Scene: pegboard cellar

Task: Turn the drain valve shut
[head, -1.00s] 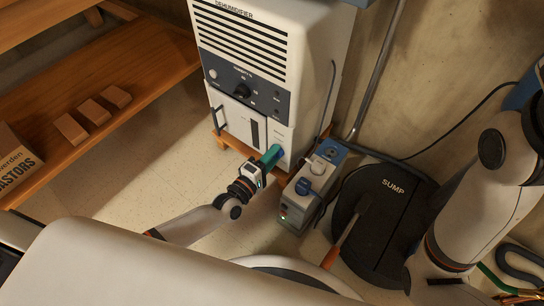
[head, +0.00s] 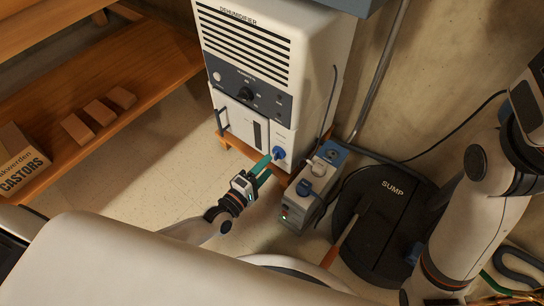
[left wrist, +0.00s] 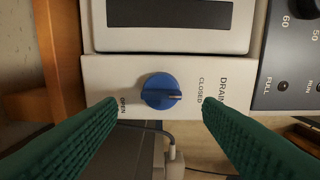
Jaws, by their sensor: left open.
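The drain valve is a blue round knob (head: 277,153) low on the front of the white dehumidifier (head: 275,45). In the left wrist view the knob (left wrist: 161,91) sits between the printed words OPEN on the left and CLOSED on the right, and its pointer mark faces the CLOSED side. My left gripper (head: 263,170) is open in front of the knob, with its green fingers apart from it and nothing between them. In the left wrist view the fingers flank the knob at a distance. My right arm shows at the right, but its gripper is out of sight.
A grey pump box (head: 299,205) with a green light stands just right of my left gripper. A black sump lid (head: 385,215) lies further right. A wooden shelf (head: 125,65) with several small blocks and a carton is at the left. The floor left of the dehumidifier is clear.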

